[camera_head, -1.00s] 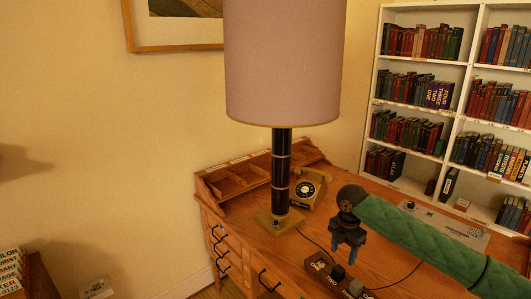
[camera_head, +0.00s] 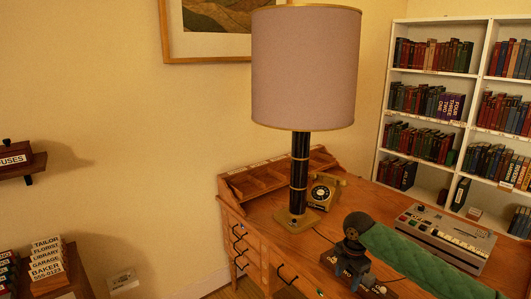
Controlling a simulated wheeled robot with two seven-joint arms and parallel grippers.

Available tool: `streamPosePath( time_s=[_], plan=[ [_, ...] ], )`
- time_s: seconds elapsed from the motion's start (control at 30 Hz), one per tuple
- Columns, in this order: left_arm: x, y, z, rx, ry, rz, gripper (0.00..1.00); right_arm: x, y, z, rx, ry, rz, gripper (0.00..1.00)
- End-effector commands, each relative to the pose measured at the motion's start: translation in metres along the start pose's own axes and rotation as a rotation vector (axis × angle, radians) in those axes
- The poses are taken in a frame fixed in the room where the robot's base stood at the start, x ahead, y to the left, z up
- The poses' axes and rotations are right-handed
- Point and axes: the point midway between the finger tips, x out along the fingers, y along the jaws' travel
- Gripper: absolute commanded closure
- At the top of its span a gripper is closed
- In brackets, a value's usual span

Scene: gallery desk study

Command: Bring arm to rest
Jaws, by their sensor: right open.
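My right arm, in a green padded sleeve (camera_head: 425,262), comes in from the lower right over the wooden desk. My right gripper (camera_head: 353,272) is open and points down over the front part of the desk, with no object seen between its fingers. My left gripper is not in view.
A grey machine with buttons (camera_head: 445,238) lies behind my right arm. White bookshelves (camera_head: 385,108) stand at the back right. Stacked labelled blocks (camera_head: 46,257) are at lower left.

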Motion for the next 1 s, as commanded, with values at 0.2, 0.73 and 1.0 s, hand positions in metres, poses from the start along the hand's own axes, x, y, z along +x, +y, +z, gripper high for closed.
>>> streamPosePath(
  time_s=[0.2, 0.73, 1.0],
  plan=[
    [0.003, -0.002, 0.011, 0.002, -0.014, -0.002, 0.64, 0.035, 0.001, -0.02, 0.079, 0.025, 0.026, 0.46],
    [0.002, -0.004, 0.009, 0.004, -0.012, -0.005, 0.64, 0.183, -0.023, -0.104, 0.519, 0.145, 0.117, 0.46],
    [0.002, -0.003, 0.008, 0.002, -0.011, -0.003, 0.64, 0.258, -0.06, -0.142, 0.793, 0.195, 0.134, 0.46]
  ],
)
